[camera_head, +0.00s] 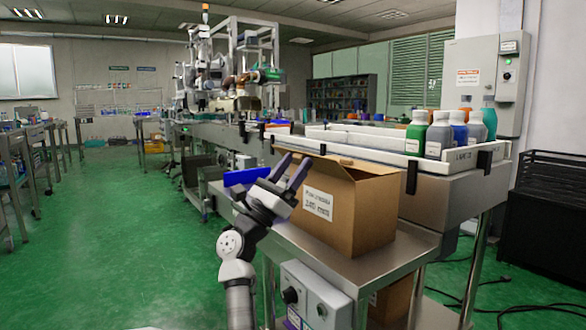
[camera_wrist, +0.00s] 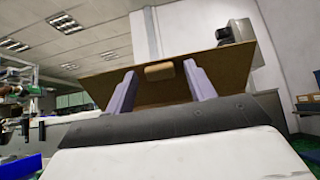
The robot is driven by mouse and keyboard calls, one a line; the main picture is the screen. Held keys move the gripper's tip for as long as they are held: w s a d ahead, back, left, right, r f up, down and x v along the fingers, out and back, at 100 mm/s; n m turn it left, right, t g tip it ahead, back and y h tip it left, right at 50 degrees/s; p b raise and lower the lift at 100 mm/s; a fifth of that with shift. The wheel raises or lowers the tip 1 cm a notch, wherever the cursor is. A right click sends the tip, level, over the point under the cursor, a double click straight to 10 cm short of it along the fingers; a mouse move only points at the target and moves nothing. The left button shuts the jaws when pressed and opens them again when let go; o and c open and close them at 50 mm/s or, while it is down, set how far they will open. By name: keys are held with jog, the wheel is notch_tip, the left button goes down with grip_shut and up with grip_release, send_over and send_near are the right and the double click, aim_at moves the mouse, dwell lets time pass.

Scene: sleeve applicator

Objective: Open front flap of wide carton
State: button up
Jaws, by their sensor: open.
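The wide brown carton (camera_head: 350,212) stands on a steel table and carries a white label on its side. A cardboard flap (camera_wrist: 215,68) spans the wrist view, tilted, with a small tan block or tab (camera_wrist: 159,71) near its middle. My gripper (camera_head: 297,163) is at the carton's left side, fingers pointing up near its top edge. It is open, and the fingers (camera_wrist: 160,70) reach up on either side of the tab with nothing visibly clamped. Whether they touch the flap cannot be told. The carton's inside is hidden.
A steel table (camera_head: 385,265) holds the carton, with a control box (camera_head: 315,295) below its front edge. A white-walled conveyor tray (camera_head: 375,150) with several bottles (camera_head: 440,135) runs behind. A blue bin (camera_head: 245,177) is left of the gripper. Green floor (camera_head: 110,240) at left is clear.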

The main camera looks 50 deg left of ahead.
notch_tip(320, 180, up, 20)
jog(key=p, duration=0.6)
jog(key=shift+c, duration=0.4)
